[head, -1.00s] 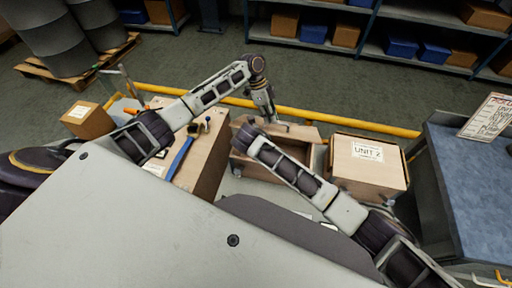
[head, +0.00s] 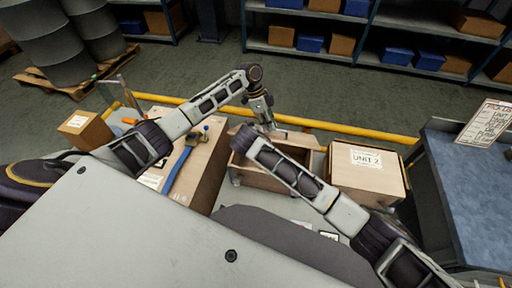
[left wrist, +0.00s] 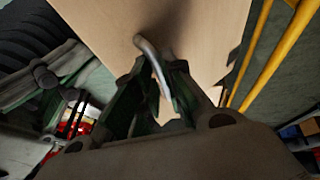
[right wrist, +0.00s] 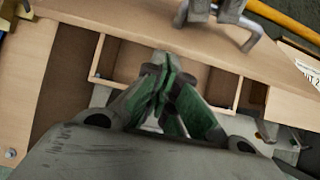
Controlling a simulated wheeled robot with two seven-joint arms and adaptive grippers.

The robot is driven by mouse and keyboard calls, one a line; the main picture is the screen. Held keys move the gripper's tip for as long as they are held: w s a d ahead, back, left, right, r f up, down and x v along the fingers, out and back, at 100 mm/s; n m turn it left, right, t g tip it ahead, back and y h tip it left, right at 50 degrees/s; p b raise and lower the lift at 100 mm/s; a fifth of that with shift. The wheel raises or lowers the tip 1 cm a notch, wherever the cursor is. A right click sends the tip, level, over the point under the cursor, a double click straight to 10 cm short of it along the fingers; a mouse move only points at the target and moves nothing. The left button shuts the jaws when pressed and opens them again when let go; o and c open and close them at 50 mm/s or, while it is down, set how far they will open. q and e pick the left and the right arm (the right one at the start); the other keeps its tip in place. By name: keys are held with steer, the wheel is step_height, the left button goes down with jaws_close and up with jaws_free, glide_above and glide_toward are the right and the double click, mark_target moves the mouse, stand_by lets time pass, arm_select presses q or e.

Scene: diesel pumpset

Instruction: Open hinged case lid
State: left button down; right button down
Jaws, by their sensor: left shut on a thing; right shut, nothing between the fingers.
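The wooden case (head: 262,177) stands in the middle of the head view, with its inside showing. Its lid (head: 301,139) is raised along the far side; it also shows as a pale panel in the left wrist view (left wrist: 205,30). My left gripper (head: 268,126) is at the lid; in the left wrist view it is shut on a bent grey handle (left wrist: 152,55). My right gripper (right wrist: 160,78) is shut and empty, over the case's divided compartments in the right wrist view. In the head view my right forearm hides part of the case and the right fingertips.
A closed box marked UNIT 2 (head: 364,184) stands close to the right of the case. A wooden box (head: 205,165) with a blue strap-like item (head: 178,165) is at the left. A yellow rail (head: 340,126) runs behind. A blue-topped bench (head: 470,190) is at far right.

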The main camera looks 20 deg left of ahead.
arm_select(q)
steer(key=shift+a+f, duration=0.35)
steer(key=shift+f, duration=0.3)
steer(key=c, duration=1.7)
jaws_free()
steer(key=shift+f, duration=0.1)
steer(key=shift+c, duration=0.2)
steer(key=shift+o, duration=1.1)
steer(key=shift+w+f, duration=0.15)
steer(key=shift+w, duration=0.15)
steer(key=shift+s, duration=0.1)
steer(key=shift+a, duration=0.1)
steer(key=v, duration=1.2)
steer(key=shift+d+r, duration=0.35)
steer(key=shift+w+f, duration=0.1)
steer(key=shift+w, duration=0.15)
